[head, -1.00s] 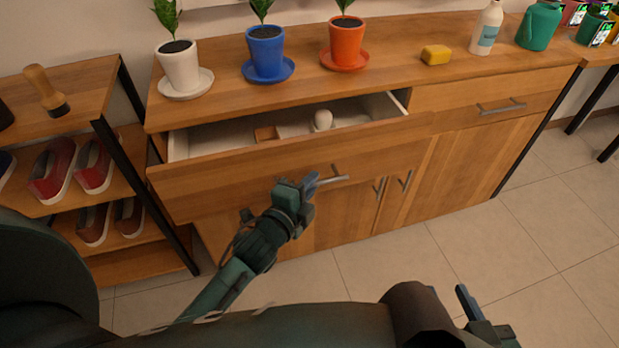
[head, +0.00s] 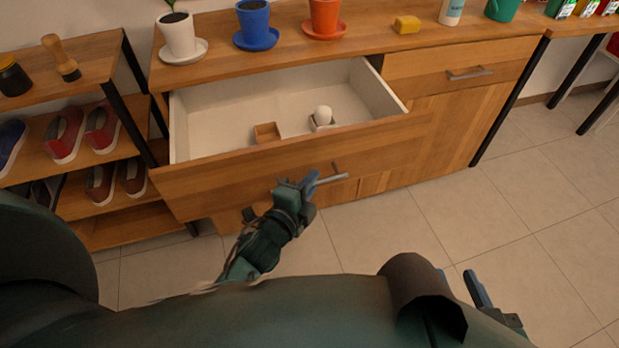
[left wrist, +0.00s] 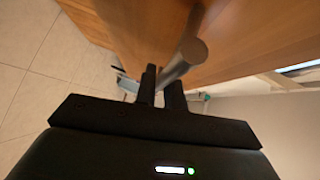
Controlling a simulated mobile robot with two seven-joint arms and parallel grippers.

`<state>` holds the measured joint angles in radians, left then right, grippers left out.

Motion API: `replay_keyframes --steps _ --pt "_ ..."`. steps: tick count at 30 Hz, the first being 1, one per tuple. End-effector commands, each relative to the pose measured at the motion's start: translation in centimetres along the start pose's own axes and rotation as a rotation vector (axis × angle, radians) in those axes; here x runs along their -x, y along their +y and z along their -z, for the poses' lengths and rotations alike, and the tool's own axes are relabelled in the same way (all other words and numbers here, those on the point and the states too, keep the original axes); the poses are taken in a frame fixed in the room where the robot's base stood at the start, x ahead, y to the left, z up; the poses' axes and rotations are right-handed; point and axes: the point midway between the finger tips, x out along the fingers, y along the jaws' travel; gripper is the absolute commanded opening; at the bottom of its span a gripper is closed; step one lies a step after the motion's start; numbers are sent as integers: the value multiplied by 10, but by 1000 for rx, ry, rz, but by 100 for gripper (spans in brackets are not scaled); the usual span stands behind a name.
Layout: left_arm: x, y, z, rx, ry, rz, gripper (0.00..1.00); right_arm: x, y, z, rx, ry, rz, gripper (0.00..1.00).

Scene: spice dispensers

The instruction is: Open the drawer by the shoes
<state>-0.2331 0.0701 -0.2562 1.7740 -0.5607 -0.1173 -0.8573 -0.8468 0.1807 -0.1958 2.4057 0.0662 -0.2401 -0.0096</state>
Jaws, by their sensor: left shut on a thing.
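The drawer (head: 220,176) by the shoe rack is pulled well out from the wooden cabinet, and its white inside shows. My left gripper (head: 308,184) is shut on the drawer's metal bar handle (head: 333,179). In the left wrist view the handle (left wrist: 188,56) runs between the fingers (left wrist: 160,88). Shoes (head: 65,135) stand on the rack left of the cabinet. My right gripper (head: 478,290) shows only in part at the lower right, away from the cabinet, and its opening cannot be made out.
A small wooden box (head: 267,133) and a white round-topped item (head: 323,116) lie in the drawer. Potted plants on saucers and a yellow block (head: 407,24) stand on the cabinet top (head: 360,38). The tiled floor (head: 400,235) in front is clear.

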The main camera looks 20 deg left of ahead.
Motion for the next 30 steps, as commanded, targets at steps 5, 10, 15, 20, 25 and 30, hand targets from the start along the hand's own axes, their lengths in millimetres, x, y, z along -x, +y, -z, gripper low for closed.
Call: replay_keyframes --steps 5,10,15,20,25,30 --pt "1 1 1 -1 0 -1 0 1 0 -2 -5 -5 -2 36" --pt "1 1 1 0 -1 -1 0 2 -1 -3 -7 -9 -1 36" --pt "1 1 1 0 -1 -1 16 2 -1 -3 -7 -11 0 36" --pt "1 0 1 0 -1 0 29 2 -2 -4 -8 -12 2 36" --pt "1 0 1 0 0 0 32 1 -2 -4 -8 -12 3 36" --pt "4 0 1 0 0 0 32 1 -2 -2 -6 -9 3 36"
